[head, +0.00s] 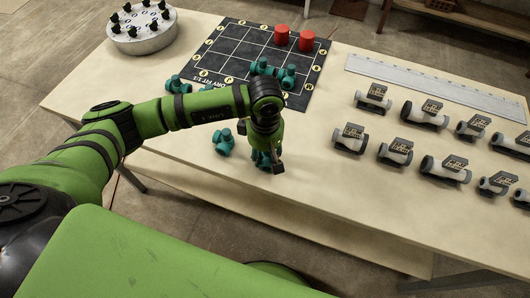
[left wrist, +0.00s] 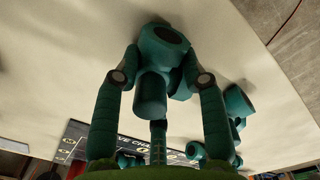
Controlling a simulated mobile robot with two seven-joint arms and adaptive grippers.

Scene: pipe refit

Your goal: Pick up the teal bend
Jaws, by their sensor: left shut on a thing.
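My left gripper (head: 268,158) points down over the near part of the table. It is shut on a teal bend (head: 261,160), which is mostly hidden behind the gripper in the head view. In the left wrist view the teal bend (left wrist: 154,88) sits between the two fingers of my left gripper (left wrist: 160,80), its round open end facing the camera. I cannot tell whether it touches the table. My right gripper is in neither view.
Another teal fitting (head: 222,142) lies just left of the gripper. More teal fittings (head: 265,69) stand on the dark grid mat (head: 233,50) with two red cylinders (head: 306,41). Grey fittings with labels (head: 396,152) fill the right side. A round grey holder (head: 141,38) stands back left.

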